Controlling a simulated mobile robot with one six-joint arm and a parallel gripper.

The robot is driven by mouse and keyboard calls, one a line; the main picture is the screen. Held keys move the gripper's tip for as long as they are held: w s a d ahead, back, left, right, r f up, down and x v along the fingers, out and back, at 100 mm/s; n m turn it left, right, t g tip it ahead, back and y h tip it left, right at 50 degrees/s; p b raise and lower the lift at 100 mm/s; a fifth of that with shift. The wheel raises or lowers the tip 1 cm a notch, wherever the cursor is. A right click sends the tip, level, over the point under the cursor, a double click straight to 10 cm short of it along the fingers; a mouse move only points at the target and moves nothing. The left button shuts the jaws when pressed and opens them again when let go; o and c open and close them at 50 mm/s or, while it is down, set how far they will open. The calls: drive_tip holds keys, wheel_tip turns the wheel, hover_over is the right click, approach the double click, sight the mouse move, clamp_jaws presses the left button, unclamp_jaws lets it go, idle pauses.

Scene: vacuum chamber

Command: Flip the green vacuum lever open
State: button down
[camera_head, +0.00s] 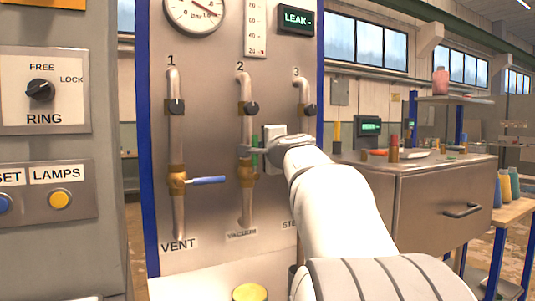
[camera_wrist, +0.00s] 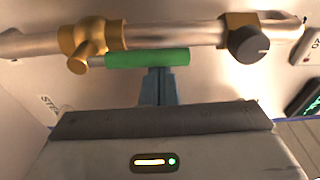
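The green vacuum lever (camera_wrist: 147,59) runs alongside the vacuum pipe (camera_wrist: 170,36), roughly parallel to it, from its brass valve (camera_wrist: 92,40). In the head view the lever (camera_head: 254,154) is upright beside pipe 2, above its brass valve (camera_head: 245,175), and partly hidden by my gripper (camera_head: 250,150). In the wrist view my gripper's fingers (camera_wrist: 159,84) reach to the middle of the lever. Their tips are hidden by it. Whether the fingers are closed on the lever or only beside it cannot be seen.
The blue vent lever (camera_head: 208,180) sticks out sideways from pipe 1 at left. Pipe 3 (camera_head: 303,92) is at right, its lower part hidden by my arm. Black knobs sit on the pipes, including one (camera_wrist: 248,44) near the green lever. A lit LEAK display (camera_head: 296,19) is above.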

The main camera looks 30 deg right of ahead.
idle(0.5)
drive_tip(key=shift+d, duration=0.1)
drive_tip(key=s+d+b, duration=0.1)
drive_tip(key=s+d, duration=0.1)
drive_tip(key=s, duration=0.7)
drive_tip(key=shift+s, duration=0.2)
drive_tip(key=shift+a, duration=0.15)
